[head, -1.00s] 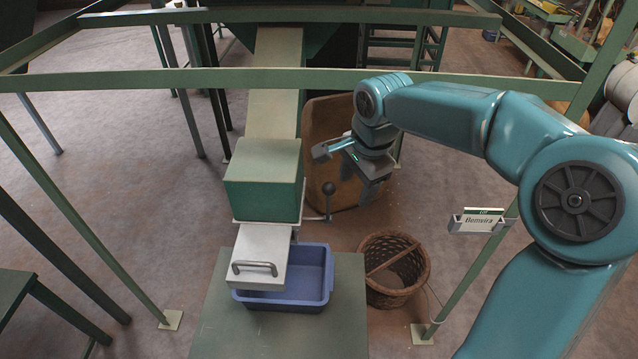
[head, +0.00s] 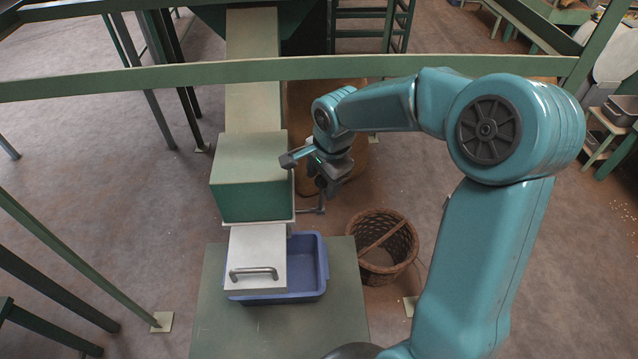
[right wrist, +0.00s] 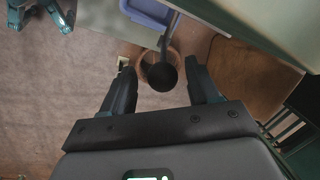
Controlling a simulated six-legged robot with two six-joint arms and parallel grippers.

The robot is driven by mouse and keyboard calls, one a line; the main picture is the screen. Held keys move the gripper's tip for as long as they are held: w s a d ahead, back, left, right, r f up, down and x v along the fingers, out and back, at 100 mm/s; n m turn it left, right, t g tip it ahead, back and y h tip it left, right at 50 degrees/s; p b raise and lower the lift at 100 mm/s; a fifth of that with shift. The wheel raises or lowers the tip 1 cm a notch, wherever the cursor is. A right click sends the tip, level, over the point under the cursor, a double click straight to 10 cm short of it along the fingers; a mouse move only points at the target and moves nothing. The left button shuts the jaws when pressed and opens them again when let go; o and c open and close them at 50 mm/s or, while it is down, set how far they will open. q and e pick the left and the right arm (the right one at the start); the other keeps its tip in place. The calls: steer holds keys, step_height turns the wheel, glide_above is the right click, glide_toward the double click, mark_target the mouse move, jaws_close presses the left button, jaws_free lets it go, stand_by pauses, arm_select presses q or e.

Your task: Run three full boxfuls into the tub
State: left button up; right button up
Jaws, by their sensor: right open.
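The green box (head: 250,178) sits at the foot of a pale chute (head: 253,105). A white chute cover with a metal handle (head: 257,255) slopes from below it over the blue tub (head: 312,270), hiding part of the tub's inside. My right gripper (head: 320,186) is open beside the box's right side, at the lever. In the head view it hides the lever's knob; the lever's rod (head: 322,207) shows below it. In the right wrist view the dark round knob (right wrist: 162,78) appears between the open fingers; contact cannot be told. My left gripper is out of view.
The tub stands on a green table (head: 225,335). A wicker basket (head: 395,250) stands on the floor to its right. A green rail (head: 130,82) crosses the view above the box. Open floor (head: 90,180) lies at the left.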

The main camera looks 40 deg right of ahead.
mark_target(321, 197)
steer(key=f, duration=0.2)
steer(key=shift+w+f, duration=0.3)
steer(key=shift+w, duration=0.05)
steer(key=shift+d+f, duration=0.15)
steer(key=shift+f, duration=0.2)
